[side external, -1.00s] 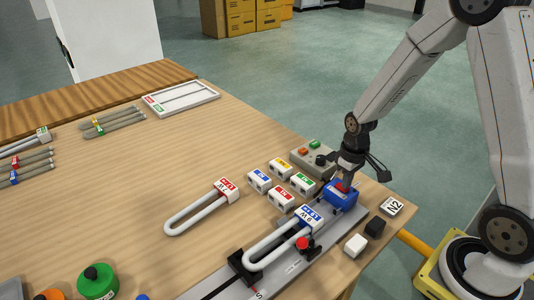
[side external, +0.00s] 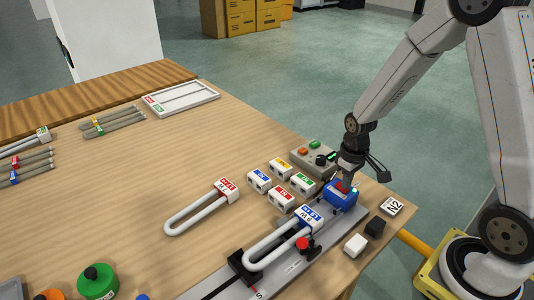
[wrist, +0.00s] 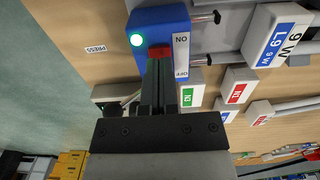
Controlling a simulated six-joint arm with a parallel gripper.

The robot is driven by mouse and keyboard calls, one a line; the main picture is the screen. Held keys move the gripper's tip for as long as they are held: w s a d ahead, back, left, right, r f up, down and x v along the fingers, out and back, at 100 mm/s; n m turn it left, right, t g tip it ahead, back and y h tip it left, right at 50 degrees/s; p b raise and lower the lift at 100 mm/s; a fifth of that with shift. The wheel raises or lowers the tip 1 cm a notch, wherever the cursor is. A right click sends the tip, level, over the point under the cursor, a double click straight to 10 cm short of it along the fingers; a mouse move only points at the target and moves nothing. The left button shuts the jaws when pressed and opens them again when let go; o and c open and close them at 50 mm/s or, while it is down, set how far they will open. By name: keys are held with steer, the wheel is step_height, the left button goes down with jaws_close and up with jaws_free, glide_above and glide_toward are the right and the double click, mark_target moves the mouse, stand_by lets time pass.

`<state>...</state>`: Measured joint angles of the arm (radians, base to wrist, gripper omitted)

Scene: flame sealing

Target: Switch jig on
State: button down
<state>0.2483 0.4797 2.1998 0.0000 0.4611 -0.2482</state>
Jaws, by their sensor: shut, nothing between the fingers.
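The jig's blue switch box (side external: 341,197) sits at the right end of the grey jig rail (side external: 205,291). In the wrist view the blue box (wrist: 155,22) has a lit green lamp (wrist: 136,40), a red switch (wrist: 160,50) and an ON/OFF label (wrist: 181,54). My gripper (side external: 343,184) is shut and empty, pointing down at the box's top. In the wrist view my gripper's fingertips (wrist: 160,62) are at the red switch, next to the label. They hide part of the switch; I cannot tell whether they touch it.
A U-shaped lamp tube labelled L9 (side external: 268,250) lies in the jig. Several labelled blocks (side external: 281,198) and a grey control box with buttons (side external: 312,160) stand close by.

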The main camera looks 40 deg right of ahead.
steer(key=shift+r, duration=3.25)
steer(key=shift+a, duration=0.1)
steer(key=s+a+r+t, duration=0.1)
steer(key=s+a+t, duration=0.1)
steer(key=s+a, duration=0.4)
steer(key=shift+a+t, duration=0.3)
steer(key=shift+a, duration=0.9)
